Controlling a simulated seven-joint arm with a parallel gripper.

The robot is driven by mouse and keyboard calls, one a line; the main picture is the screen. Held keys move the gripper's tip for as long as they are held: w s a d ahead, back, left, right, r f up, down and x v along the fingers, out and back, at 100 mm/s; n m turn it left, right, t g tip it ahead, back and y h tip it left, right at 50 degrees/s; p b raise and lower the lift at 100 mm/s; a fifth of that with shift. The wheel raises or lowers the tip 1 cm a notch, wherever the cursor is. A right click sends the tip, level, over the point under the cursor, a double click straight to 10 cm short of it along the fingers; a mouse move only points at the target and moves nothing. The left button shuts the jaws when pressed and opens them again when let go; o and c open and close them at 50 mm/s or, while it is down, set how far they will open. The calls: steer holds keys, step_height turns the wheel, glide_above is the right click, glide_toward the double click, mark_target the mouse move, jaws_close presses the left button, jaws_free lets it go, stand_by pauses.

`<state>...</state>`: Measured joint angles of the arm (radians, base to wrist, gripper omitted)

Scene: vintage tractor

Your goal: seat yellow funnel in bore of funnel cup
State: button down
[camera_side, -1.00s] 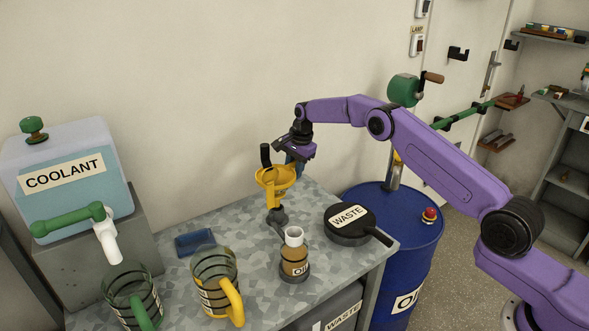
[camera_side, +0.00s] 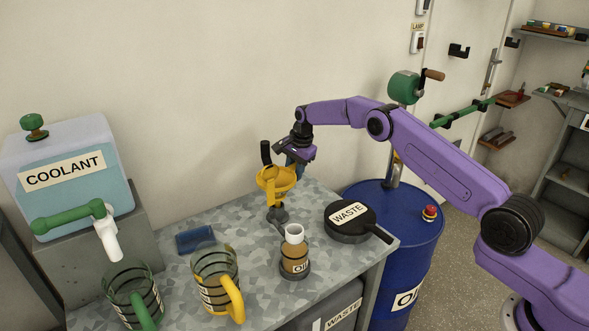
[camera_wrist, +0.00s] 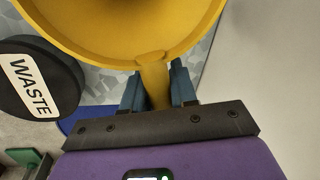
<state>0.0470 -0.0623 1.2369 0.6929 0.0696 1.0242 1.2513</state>
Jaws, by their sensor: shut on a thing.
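The yellow funnel (camera_side: 279,194) hangs in my gripper (camera_side: 297,167) above the workbench in the side view, and its rim looks tilted. In the wrist view its wide bowl (camera_wrist: 120,45) fills the top. The blue fingers of my gripper (camera_wrist: 157,88) are shut on the funnel's yellow tab. A small dark grey piece (camera_side: 278,215), which looks like the funnel cup, stands on the bench just below the funnel. Its bore is hidden from both views. I cannot tell whether the funnel's spout touches it.
An oil bottle (camera_side: 294,256) with a white neck stands in front of the cup. A black waste pan (camera_side: 348,221) lies to the right, near a blue drum (camera_side: 392,256). Two mugs (camera_side: 217,282) and the coolant tank (camera_side: 70,175) stand left. A blue pad (camera_side: 195,241) lies flat.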

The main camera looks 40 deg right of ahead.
steer(key=shift+f, duration=1.7)
steer(key=c, duration=0.8)
jaws_free()
steer(key=s+d+r, duration=0.1)
steer(key=s+r, duration=0.2)
steer(key=r, duration=1.4)
steer(key=shift+s, duration=0.15)
